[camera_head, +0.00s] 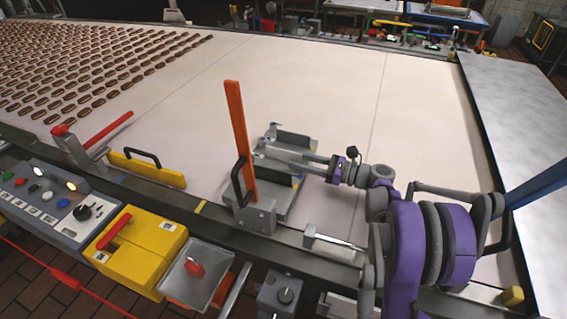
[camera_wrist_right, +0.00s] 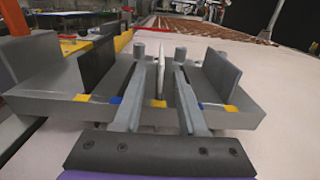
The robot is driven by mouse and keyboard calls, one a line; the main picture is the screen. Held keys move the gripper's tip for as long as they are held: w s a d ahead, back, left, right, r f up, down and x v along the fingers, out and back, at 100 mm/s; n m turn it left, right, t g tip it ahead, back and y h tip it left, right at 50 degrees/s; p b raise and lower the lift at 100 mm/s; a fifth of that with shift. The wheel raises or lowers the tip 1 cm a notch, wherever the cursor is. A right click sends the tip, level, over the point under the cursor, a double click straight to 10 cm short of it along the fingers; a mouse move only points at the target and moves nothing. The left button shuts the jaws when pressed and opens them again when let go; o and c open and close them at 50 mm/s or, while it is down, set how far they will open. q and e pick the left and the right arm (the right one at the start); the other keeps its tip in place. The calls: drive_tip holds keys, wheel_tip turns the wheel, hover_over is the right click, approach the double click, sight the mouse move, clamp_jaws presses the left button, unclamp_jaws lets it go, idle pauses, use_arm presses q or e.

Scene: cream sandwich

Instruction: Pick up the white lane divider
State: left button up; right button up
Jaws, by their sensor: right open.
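The white lane divider (camera_wrist_right: 161,66) shows in the right wrist view as a thin upright plate on a grey metal fixture (camera_wrist_right: 240,119). My right gripper (camera_wrist_right: 159,58) is open, with one finger on each side of the divider. I see no firm contact between the fingers and the plate. In the head view my right gripper (camera_head: 268,152) reaches in from the right over the fixture (camera_head: 284,202); the divider cannot be made out there. My left gripper is not in view.
An orange upright bar (camera_head: 237,130) stands close left of the fixture. Grey upright plates (camera_wrist_right: 221,75) flank the divider. The pale conveyor (camera_head: 310,85) is clear behind the fixture, with rows of brown pieces (camera_head: 90,70) at far left. A yellow block (camera_head: 146,168) sits along the front rail.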

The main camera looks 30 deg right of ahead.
sight(283, 157)
drive_tip(key=x, duration=0.5)
drive_tip(key=shift+w+a, duration=0.1)
drive_tip(key=shift+w, duration=0.05)
drive_tip(key=shift+c, duration=0.2)
clamp_jaws()
idle(1.1)
